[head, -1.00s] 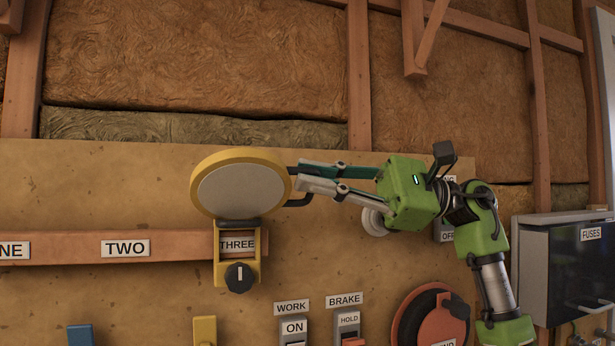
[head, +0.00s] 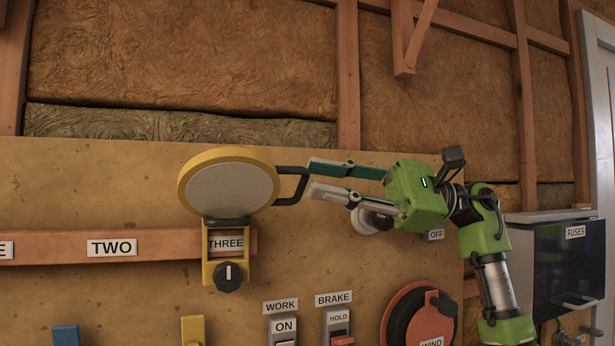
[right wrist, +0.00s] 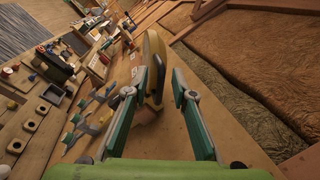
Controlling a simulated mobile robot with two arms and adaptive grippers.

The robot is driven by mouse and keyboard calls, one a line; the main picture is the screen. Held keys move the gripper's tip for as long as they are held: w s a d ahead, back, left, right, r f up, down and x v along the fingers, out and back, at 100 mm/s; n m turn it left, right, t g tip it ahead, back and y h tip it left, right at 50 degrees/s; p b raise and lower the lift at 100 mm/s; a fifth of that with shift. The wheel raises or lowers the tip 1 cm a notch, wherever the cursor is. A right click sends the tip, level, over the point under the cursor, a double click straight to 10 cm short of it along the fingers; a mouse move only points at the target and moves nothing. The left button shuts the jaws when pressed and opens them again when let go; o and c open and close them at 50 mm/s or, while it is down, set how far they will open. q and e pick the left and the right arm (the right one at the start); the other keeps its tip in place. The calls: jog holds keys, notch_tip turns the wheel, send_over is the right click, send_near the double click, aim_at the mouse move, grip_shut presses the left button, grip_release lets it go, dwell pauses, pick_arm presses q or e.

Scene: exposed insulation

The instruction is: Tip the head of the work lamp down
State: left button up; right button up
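The work lamp (head: 231,188) has a round yellow head with a pale grey face, turned toward the head camera. Its yellow bracket (head: 208,268) with a dark knob sits on the wooden rail at the THREE label. A dark loop handle (head: 291,171) sticks out from the right side of the head. My right gripper (head: 310,178) is open and empty, its fingertips just right of the handle's outer end. Whether they touch the handle is unclear. In the right wrist view the lamp's yellow edge (right wrist: 154,47) shows beyond the spread fingers (right wrist: 167,78). My left gripper is out of view.
The wooden rail (head: 150,248) runs left with a TWO label. Below are WORK (head: 283,325) and BRAKE (head: 338,325) switches and a red round crank (head: 412,318). A dark fuse box (head: 570,260) is at right. Insulation and studs fill the wall behind.

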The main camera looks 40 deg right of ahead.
jog(key=v, duration=0.8)
jog(key=shift+d, duration=0.35)
jog(key=shift+s, duration=0.1)
